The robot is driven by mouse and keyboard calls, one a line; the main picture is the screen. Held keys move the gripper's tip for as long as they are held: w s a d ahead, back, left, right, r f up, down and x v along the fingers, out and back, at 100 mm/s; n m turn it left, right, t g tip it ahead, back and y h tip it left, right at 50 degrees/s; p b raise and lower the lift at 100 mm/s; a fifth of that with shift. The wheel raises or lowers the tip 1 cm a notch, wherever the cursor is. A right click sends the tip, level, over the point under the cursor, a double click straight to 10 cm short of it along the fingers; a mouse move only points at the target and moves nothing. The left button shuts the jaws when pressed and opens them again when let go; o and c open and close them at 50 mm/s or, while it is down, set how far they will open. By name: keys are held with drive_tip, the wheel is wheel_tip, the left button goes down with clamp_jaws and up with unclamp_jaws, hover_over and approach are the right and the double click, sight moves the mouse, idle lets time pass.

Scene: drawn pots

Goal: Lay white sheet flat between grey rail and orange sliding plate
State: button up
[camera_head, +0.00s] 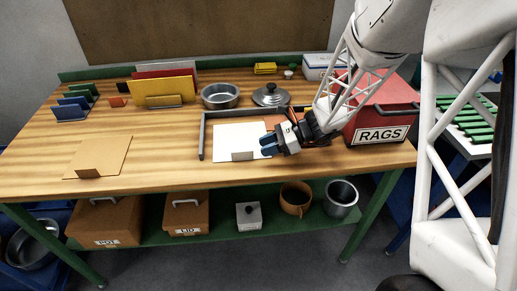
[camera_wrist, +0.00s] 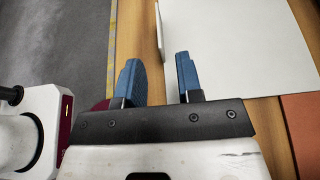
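The white sheet (camera_head: 232,133) lies on the bench and looks flat, with a small grey-brown tab (camera_head: 242,156) at its front edge. The grey rail (camera_head: 202,138) runs along its left side, with a small gap to it, and along the back. The orange plate (camera_head: 283,119) is to the right, partly hidden by my gripper (camera_head: 267,146). In the wrist view the sheet (camera_wrist: 235,45) and the orange plate (camera_wrist: 303,125) lie side by side. My gripper's blue fingers (camera_wrist: 160,78) are apart with nothing between them, over the sheet's front right part in the head view.
A red RAGS box (camera_head: 375,115) stands right of my gripper. A steel pan (camera_head: 220,96) and a lid (camera_head: 270,95) stand behind the rail. A tan board (camera_head: 100,155) lies at the left. The bench between board and rail is clear.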

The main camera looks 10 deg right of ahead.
drive_tip(key=shift+v, duration=1.1)
drive_tip(key=shift+s+a+r+n, duration=0.1)
drive_tip(key=shift+s+r+n, duration=0.2)
drive_tip(key=shift+s+r, duration=0.15)
drive_tip(key=s+d+r+n+t+h, duration=0.1)
drive_tip(key=s+r+n+h, duration=0.3)
drive_tip(key=s, duration=0.4)
drive_tip(key=s+d+r+n+h, duration=0.3)
drive_tip(key=s+r+n+h, duration=0.2)
drive_tip(key=s+r+n, duration=0.2)
drive_tip(key=s+d+r+n+t+h, duration=0.1)
drive_tip(key=s+r+n+h, duration=0.3)
drive_tip(key=s, duration=0.7)
drive_tip(key=shift+s+d+r+n+t+h, duration=0.15)
drive_tip(key=shift+d+r+n+t+h, duration=0.2)
drive_tip(key=shift+d+r+n, duration=0.55)
